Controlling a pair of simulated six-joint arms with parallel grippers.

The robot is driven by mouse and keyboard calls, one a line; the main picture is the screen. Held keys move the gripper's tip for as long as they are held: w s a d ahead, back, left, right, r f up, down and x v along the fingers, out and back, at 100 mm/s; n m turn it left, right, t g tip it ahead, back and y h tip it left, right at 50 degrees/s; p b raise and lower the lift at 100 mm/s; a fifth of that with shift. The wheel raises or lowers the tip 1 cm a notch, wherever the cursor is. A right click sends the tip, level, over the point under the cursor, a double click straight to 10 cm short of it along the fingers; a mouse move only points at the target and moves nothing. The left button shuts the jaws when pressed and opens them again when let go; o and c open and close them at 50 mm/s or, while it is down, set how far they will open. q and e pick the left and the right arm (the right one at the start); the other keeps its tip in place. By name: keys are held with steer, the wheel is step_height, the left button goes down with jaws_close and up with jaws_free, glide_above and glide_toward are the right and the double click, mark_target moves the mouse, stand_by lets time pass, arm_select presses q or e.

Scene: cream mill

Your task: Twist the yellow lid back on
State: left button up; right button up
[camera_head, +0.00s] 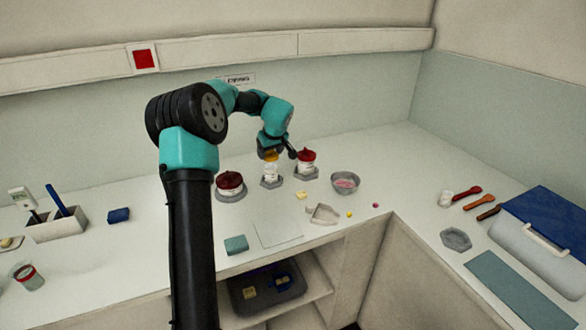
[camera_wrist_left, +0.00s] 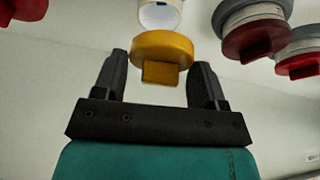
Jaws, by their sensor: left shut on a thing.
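The yellow lid (camera_head: 271,155), a round cap with a block-shaped grip, is held in my left gripper (camera_head: 277,149). The left wrist view shows the lid (camera_wrist_left: 162,50) between the two fingers of the gripper (camera_wrist_left: 161,72). The white jar (camera_head: 270,172) stands upright on a grey base just below the lid. In the left wrist view the jar (camera_wrist_left: 159,16) lies just beyond the lid and its pale inside shows, so the lid looks off the rim. The exact gap is hard to judge. My right gripper is not in view.
A dark-red-lidded jar (camera_head: 229,181) stands left of the white jar, and a red-lidded jar (camera_head: 306,158) stands close on its right. A grey bowl (camera_head: 345,181) is further right. A white sheet (camera_head: 277,228) lies in front. Counter space at the right back is clear.

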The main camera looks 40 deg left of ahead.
mark_target(271, 154)
arm_select(q)
steer(key=shift+w+a+r, duration=0.25)
steer(key=shift+w+a, duration=0.2)
steer(key=shift+a, duration=0.05)
steer(key=shift+s+f, duration=0.1)
steer(key=shift+f, duration=0.1)
steer(key=shift+f, duration=2.15)
steer(key=shift+f, duration=0.75)
stand_by(2.6)
steer(key=shift+m+t+h, duration=0.3)
steer(key=shift+m+t, duration=0.15)
steer(key=shift+m, duration=0.85)
steer(key=shift+m+t+h, duration=0.3)
steer(key=shift+m+t, duration=0.15)
steer(key=shift+m, duration=0.85)
steer(key=o, duration=1)
